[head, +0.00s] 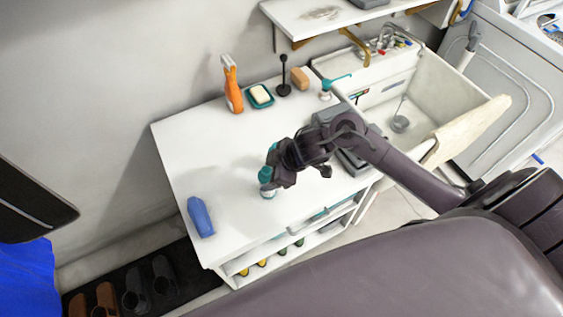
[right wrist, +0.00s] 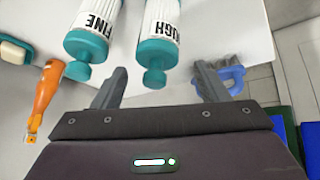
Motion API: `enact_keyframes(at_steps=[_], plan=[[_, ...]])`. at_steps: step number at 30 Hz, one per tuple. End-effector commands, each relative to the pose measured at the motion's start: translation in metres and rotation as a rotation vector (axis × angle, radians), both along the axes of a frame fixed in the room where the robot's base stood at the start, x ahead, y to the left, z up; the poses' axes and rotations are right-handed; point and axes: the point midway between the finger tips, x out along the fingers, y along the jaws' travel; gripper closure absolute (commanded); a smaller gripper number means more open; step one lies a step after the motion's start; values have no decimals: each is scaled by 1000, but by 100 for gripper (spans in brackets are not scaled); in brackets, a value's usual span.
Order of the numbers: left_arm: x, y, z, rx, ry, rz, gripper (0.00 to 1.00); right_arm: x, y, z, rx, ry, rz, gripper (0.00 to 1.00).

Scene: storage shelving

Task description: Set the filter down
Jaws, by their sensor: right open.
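In the right wrist view two white filter cartridges with teal ends show side by side. One is labelled FINE (right wrist: 95,35); the other, its label partly cut off and ending in "UGH" (right wrist: 160,35), has its teal end between my right fingertips. My right gripper (right wrist: 161,78) is open, with a gap on both sides of that end. In the head view the right gripper (head: 274,174) is low over the white counter (head: 215,150), beside a teal-capped cartridge (head: 266,177); I cannot tell which one it is. My left gripper is not in view.
An orange spray bottle (head: 232,85), a soap dish (head: 260,97) and a dark stand (head: 284,80) line the back. A sink (head: 440,88) is at right. The counter's left middle is clear.

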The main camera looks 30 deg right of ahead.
Motion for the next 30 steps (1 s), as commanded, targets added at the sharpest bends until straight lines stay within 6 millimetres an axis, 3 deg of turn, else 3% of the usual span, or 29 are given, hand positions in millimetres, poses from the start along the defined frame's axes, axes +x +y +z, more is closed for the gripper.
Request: enact_keyframes(at_steps=[6, 12, 30], plan=[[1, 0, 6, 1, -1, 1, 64, -19, -18, 42, -5, -2, 2, 33], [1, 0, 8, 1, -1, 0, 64, -29, -28, 63, -3, -1, 0, 33], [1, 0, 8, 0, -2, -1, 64, -32, -29, 69, -1, 1, 0, 33]])
